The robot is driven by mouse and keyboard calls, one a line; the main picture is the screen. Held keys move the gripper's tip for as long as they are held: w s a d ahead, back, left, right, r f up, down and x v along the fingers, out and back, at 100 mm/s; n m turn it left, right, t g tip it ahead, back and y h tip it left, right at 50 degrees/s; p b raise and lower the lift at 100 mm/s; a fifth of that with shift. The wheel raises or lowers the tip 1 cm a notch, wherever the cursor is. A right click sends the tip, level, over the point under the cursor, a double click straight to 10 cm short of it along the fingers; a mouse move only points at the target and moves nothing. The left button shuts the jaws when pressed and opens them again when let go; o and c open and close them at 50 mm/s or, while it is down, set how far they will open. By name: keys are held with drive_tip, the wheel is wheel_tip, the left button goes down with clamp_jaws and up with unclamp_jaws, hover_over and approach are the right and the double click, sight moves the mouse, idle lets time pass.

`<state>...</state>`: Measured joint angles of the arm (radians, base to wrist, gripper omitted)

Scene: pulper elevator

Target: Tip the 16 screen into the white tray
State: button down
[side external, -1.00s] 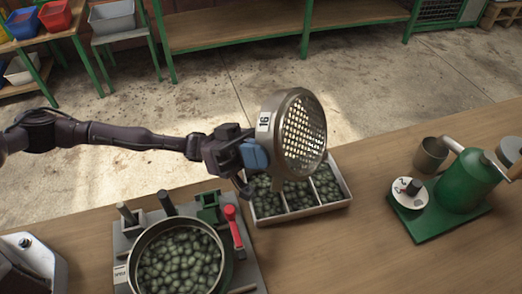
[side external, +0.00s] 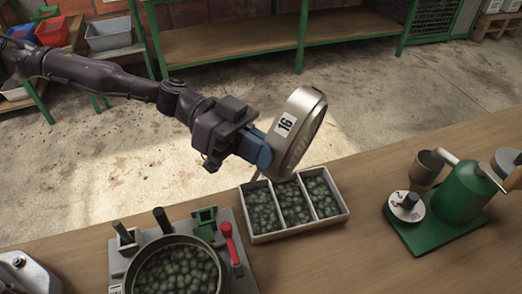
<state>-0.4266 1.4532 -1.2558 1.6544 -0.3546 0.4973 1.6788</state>
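The 16 screen (side external: 299,130) is a round metal sieve with a white "16" label on its rim. My gripper (side external: 258,150) is shut on it at its blue grip block. The screen is held in the air, steeply tilted, above the back edge of the white tray (side external: 300,232). Its mesh face is mostly turned away, so I cannot tell whether beans are in it. The white tray sits on the wooden bench, with three compartments, each holding green beans.
A pan of green beans (side external: 178,272) stands on a grey base at the front left, with a red-handled lever (side external: 230,243) beside it. A green machine (side external: 462,190) stands on the right. The bench between tray and machine is clear.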

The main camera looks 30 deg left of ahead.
drive_tip(key=r+y, duration=0.1)
drive_tip(key=y, duration=0.1)
drive_tip(key=r+y, duration=0.3)
drive_tip(key=y, duration=0.1)
drive_tip(key=shift+d+r+t, duration=0.2)
drive_tip(key=shift+d+t, duration=0.1)
drive_tip(key=shift+d, duration=0.1)
drive_tip(key=r+y, duration=0.2)
drive_tip(key=y, duration=0.1)
drive_tip(key=shift+s+d, duration=0.1)
drive_tip(key=shift+d, duration=0.1)
wheel_tip(320, 180, up, 2)
drive_tip(key=y, duration=0.4)
drive_tip(key=shift+r+t, duration=0.1)
drive_tip(key=shift+t, duration=0.3)
drive_tip(key=shift+r+y, duration=1.7)
drive_tip(key=shift+r, duration=0.6)
